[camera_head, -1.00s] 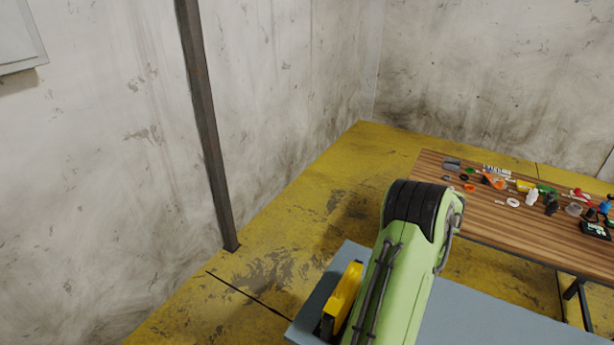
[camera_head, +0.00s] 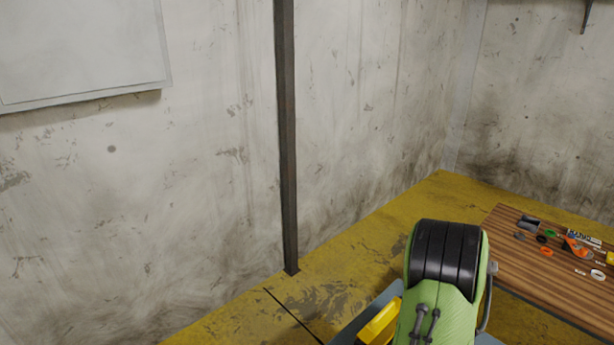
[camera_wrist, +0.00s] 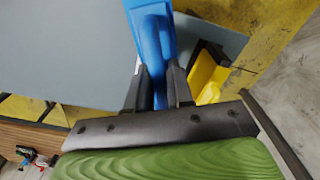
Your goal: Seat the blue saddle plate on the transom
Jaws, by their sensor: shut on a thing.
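In the wrist view my gripper (camera_wrist: 157,92) has its two dark fingers closed on a blue piece (camera_wrist: 150,35), which looks like the saddle plate. The blue piece reaches from between the fingers up to the top edge, so its far end is out of view. It is over a flat grey surface (camera_wrist: 65,55); I cannot tell whether it touches it. A yellow and black object (camera_wrist: 205,75) stands close to the right of the fingers. In the head view my arm hides the gripper and the blue piece. I cannot make out the transom in either view.
The yellow object also shows in the head view (camera_head: 380,320), beside my arm on the grey surface (camera_head: 385,298). A wooden table (camera_head: 530,275) with several small parts stands at the right. A dark post (camera_head: 286,140) stands by the wall. The yellow floor between is clear.

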